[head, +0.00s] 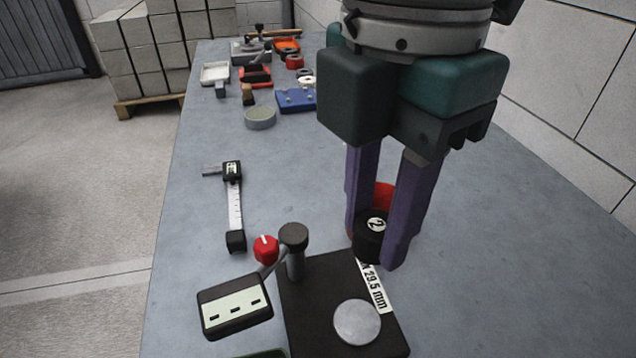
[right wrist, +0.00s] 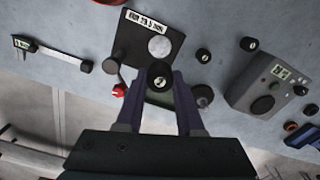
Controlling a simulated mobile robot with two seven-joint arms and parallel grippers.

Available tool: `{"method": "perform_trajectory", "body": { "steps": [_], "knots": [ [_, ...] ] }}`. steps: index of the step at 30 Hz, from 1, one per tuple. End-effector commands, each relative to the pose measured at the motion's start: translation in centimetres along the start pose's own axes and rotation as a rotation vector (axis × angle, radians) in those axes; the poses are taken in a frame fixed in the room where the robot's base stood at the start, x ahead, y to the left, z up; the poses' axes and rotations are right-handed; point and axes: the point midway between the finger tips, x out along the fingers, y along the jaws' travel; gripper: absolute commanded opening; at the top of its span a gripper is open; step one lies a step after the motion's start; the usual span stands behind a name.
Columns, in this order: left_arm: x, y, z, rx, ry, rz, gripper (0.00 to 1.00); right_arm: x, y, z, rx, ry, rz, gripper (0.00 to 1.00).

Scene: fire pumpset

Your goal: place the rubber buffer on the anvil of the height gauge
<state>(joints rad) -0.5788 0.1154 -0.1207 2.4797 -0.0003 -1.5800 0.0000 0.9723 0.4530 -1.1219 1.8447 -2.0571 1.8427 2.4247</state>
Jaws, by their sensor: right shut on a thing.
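My right gripper (head: 382,250) has purple fingers closed on a black rubber buffer (head: 371,238) with a white round label reading 2. The buffer is upright between the fingertips and also shows in the right wrist view (right wrist: 160,76). The height gauge has a dark square base (head: 310,300) with a round silver anvil (head: 357,322); the anvil also shows in the right wrist view (right wrist: 159,47). In the head view the buffer appears beyond the anvil, toward the back edge of the base. The anvil looks bare. My left gripper is not in view.
The gauge's display (head: 235,306), red knob (head: 265,248) and dark-capped post (head: 293,245) stand left of the anvil. A caliper (head: 235,205) lies farther left. A red object (head: 384,194) is partly hidden behind the fingers. Trays and parts fill the far table end.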

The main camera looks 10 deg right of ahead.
Motion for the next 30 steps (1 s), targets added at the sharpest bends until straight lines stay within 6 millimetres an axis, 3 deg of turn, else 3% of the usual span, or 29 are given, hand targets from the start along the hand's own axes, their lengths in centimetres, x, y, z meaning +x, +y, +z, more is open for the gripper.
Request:
{"method": "perform_trajectory", "body": {
  "steps": [3,9,14,21,30],
  "knots": [
    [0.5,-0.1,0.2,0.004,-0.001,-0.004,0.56,3.7,-0.1,0.0,0.001,0.0,-0.006,0.0],
    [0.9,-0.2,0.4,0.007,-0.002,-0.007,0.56,7.5,-0.1,0.0,-0.001,0.0,-0.002,0.0],
    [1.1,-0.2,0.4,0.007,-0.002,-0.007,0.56,8.8,0.0,0.0,-0.001,0.0,0.0,0.0],
    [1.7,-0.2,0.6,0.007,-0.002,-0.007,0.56,12.2,0.0,0.0,-0.001,0.001,0.0,0.0],
    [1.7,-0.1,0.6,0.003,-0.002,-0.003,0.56,12.5,0.0,0.0,-0.002,0.001,0.001,0.0]
  ]
}}
